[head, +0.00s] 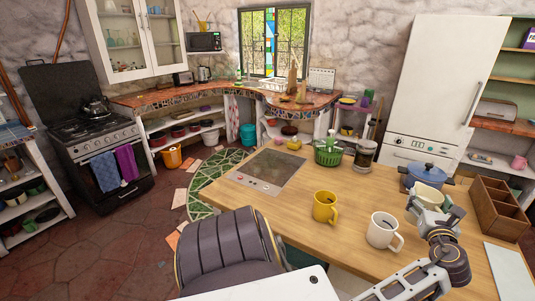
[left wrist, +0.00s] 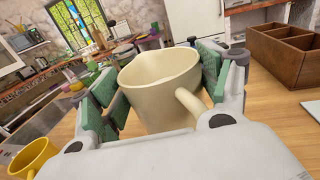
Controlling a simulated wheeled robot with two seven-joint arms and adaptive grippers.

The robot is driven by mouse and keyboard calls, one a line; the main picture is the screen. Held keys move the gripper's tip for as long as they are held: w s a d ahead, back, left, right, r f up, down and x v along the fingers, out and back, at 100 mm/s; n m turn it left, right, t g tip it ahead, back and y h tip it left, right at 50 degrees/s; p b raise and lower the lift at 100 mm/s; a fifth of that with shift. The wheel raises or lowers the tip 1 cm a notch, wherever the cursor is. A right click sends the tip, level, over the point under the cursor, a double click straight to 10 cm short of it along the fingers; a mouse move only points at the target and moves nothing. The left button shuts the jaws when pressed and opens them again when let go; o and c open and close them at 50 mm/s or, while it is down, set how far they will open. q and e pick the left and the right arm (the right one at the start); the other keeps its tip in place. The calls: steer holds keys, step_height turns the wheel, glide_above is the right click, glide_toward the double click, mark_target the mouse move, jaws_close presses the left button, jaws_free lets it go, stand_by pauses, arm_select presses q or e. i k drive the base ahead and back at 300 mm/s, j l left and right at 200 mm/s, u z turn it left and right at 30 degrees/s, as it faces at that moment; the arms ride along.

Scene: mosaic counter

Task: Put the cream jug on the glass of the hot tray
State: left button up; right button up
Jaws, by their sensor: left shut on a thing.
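The cream jug (head: 430,194) is at the right of the wooden counter, in front of the blue pot. My left gripper (head: 432,208) is shut on it; in the left wrist view the jug (left wrist: 160,85) sits between the green finger pads, its open top showing and its handle toward the lower right. I cannot tell whether its base is clear of the counter. The hot tray (head: 268,168), a dark glass plate with knobs along its near edge, lies at the counter's left part, with nothing on its glass. My right gripper is not in view.
A yellow mug (head: 325,207) and a white mug (head: 383,231) stand between the jug and the hot tray. The blue pot (head: 428,176) is behind the jug. A wooden divided box (head: 495,212) is to its right. A green basket (head: 328,152) and a glass press (head: 364,153) stand at the back.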

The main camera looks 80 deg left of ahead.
mark_target(276, 171)
steer(key=i+j+u, duration=0.15)
steer(key=u, duration=0.25)
steer(key=i+j+u, duration=0.2)
steer(key=u, duration=0.2)
steer(key=i+j+u, duration=0.2)
steer(key=u, duration=0.2)
steer(key=i+j+u, duration=0.1)
steer(key=i+u, duration=0.15)
steer(key=u, duration=0.15)
